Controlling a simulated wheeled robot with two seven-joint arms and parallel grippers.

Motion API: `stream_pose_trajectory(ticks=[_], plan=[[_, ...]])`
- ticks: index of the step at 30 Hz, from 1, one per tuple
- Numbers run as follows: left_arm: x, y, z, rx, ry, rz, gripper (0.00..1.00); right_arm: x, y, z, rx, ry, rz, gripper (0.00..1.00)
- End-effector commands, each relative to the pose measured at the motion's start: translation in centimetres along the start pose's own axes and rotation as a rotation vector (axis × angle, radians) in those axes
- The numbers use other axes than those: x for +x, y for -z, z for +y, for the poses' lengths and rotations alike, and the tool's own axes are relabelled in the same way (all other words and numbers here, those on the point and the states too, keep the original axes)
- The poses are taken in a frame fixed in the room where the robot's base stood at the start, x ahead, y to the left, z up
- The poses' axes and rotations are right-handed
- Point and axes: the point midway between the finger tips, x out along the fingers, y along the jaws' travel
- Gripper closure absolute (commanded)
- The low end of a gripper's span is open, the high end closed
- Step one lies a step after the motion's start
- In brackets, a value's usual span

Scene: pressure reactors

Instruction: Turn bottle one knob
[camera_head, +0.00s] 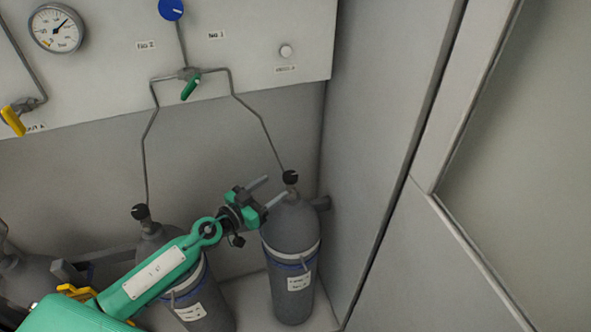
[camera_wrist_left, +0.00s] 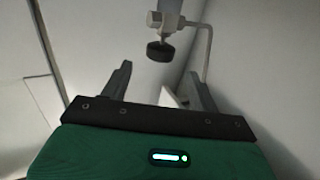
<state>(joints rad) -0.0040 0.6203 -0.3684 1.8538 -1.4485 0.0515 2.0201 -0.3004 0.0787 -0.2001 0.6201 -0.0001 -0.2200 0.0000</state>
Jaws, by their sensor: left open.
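The bottle labels are too small to read. My left gripper (camera_head: 269,191) is open and empty, its fingers pointing at the right bottle's top. In the left wrist view, a black knob (camera_wrist_left: 160,52) lies ahead, between the fingertips (camera_wrist_left: 162,80) in the picture, with no visible contact.
A panel above carries a gauge (camera_head: 57,28), a blue knob (camera_head: 171,9), a green valve handle (camera_head: 190,88) and a yellow handle (camera_head: 13,120). Thin pipes (camera_head: 262,125) run down to the bottles. A grey side wall (camera_head: 375,130) stands close right of the right bottle.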

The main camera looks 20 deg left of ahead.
Motion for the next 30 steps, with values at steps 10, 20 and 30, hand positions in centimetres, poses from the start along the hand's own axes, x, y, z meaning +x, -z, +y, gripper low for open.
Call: stream_pose_trajectory(ticks=[10,20,30], plan=[[6.0,0.1,0.0,0.000,0.001,0.002,0.39,-0.9,0.0,0.4,-0.002,-0.004,-0.001,0.64],[9.4,0.0,0.0,0.000,0.000,0.000,0.39,-0.9,0.0,0.4,-0.001,-0.004,-0.001,0.64],[9.8,-0.1,0.0,-0.001,0.000,-0.001,0.39,-0.8,0.1,0.0,0.000,0.000,0.000,0.64]])
